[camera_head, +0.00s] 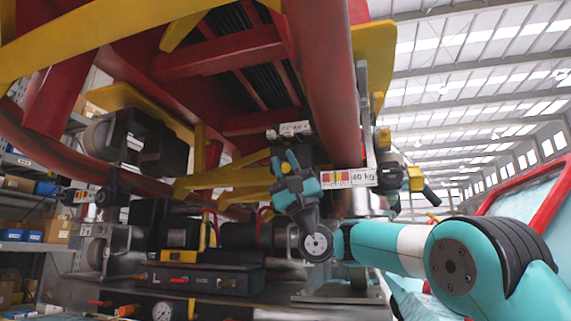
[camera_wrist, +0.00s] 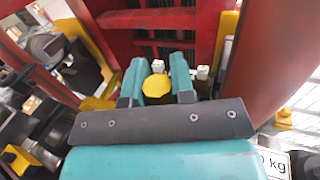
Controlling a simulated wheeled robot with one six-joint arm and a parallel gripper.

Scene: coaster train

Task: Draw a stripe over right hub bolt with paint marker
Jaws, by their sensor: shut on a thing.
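My gripper (camera_head: 286,172) is raised under the red and yellow coaster frame in the head view. In the wrist view my gripper (camera_wrist: 158,84) has its two teal fingers shut on a yellow round-ended thing (camera_wrist: 157,88), which I take to be the paint marker. Its yellow also shows between the fingers in the head view (camera_head: 286,168). Its tip is hidden. Two pale small parts stand just beyond the fingers in the wrist view. I cannot tell which part is the right hub bolt, and see no clear stripe.
A thick red tube (camera_head: 325,80) runs close to the right of my gripper. A "40 kg" label (camera_head: 363,177) hangs at the right. Shelves with boxes (camera_head: 30,236) stand at the far left.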

